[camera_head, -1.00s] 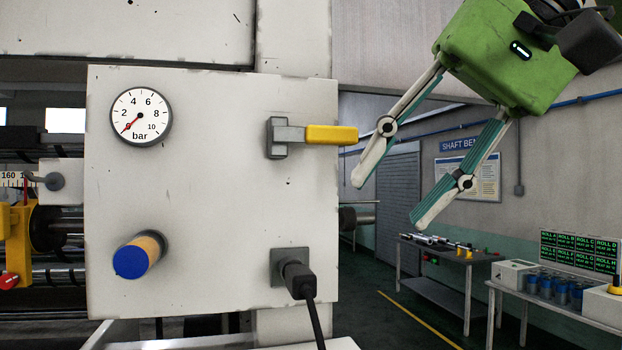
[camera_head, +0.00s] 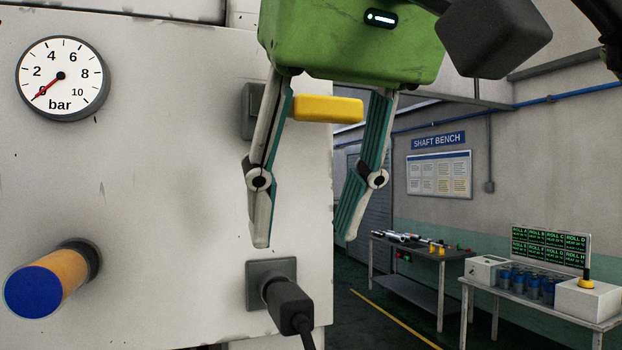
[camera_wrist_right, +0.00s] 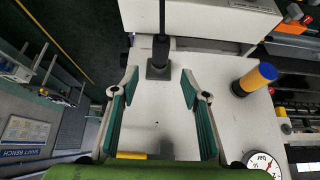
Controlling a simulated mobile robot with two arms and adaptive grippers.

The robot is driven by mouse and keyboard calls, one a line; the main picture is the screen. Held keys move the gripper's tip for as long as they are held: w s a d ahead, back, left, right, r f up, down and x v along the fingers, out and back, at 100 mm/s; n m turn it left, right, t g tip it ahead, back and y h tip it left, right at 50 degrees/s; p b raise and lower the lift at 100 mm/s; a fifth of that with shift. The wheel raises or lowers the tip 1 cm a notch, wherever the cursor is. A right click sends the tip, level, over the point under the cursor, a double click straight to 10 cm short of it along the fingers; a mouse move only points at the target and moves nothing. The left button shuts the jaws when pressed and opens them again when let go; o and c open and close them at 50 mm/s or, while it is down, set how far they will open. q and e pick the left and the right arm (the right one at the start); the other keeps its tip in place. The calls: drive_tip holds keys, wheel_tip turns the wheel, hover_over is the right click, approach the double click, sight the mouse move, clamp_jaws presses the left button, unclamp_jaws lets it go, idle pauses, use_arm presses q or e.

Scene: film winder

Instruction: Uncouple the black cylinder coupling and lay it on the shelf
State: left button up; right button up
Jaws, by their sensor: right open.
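The black cylinder coupling (camera_head: 288,298) sits in a dark square socket plate (camera_head: 258,272) low on the white panel, with a black cable running from its outer end. In the wrist view the coupling (camera_wrist_right: 160,50) lies ahead, between the lines of the fingers. My right gripper (camera_head: 303,242) is open and empty, fingers pointing down, its tips above the coupling and apart from it. A pale ledge (camera_wrist_right: 205,18) shows beyond the coupling in the wrist view; I cannot tell if it is the shelf. My left gripper is out of view.
A yellow-handled lever (camera_head: 328,109) sticks out of the panel behind the right fingers. A pressure gauge (camera_head: 60,78) and a blue-capped orange knob (camera_head: 45,282) are to the left. Benches with parts (camera_head: 410,245) stand farther back on the right.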

sight(286, 287)
drive_tip(key=x, duration=0.4)
drive_tip(key=w+x, duration=0.1)
drive_tip(key=x, duration=0.1)
drive_tip(key=shift+w+a+r, duration=0.1)
drive_tip(key=shift+a, duration=0.1)
drive_tip(key=x, duration=0.3)
drive_tip(key=shift+p, duration=0.3)
drive_tip(key=shift+f, duration=0.4)
drive_tip(key=shift+w+a+f, duration=0.1)
drive_tip(key=shift+w, duration=0.1)
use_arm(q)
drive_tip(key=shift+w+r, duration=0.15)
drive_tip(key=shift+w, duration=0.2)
use_arm(e)
drive_tip(key=shift+s, duration=0.1)
drive_tip(key=c, duration=1.1)
clamp_jaws()
